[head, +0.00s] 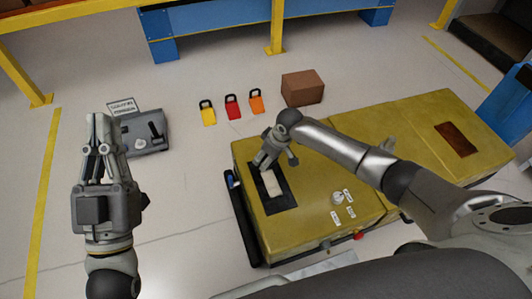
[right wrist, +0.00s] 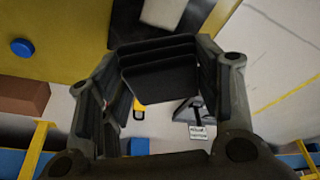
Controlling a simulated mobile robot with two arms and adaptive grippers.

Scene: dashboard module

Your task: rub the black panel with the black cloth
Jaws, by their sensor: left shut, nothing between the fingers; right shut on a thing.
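The black panel (head: 284,202) is a dark rectangle with a pale patch, on top of the yellow module (head: 310,233) in the head view. In the right wrist view the dark panel (right wrist: 125,22) shows at the top, with part of the pale patch. My right gripper (head: 262,166) is over the panel's far end, pointing down. It is shut on the black cloth (right wrist: 160,75), a dark folded piece between its fingers. I cannot tell whether the cloth touches the panel. My left gripper (head: 101,120) is shut and empty, away to the left of the module.
Yellow, red and orange tags (head: 231,106) lie on the floor beyond the module, beside a brown box (head: 303,88). A grey device (head: 144,134) with a label sits beyond my left gripper. A white knob (head: 338,198) and labels are on the module right of the panel.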

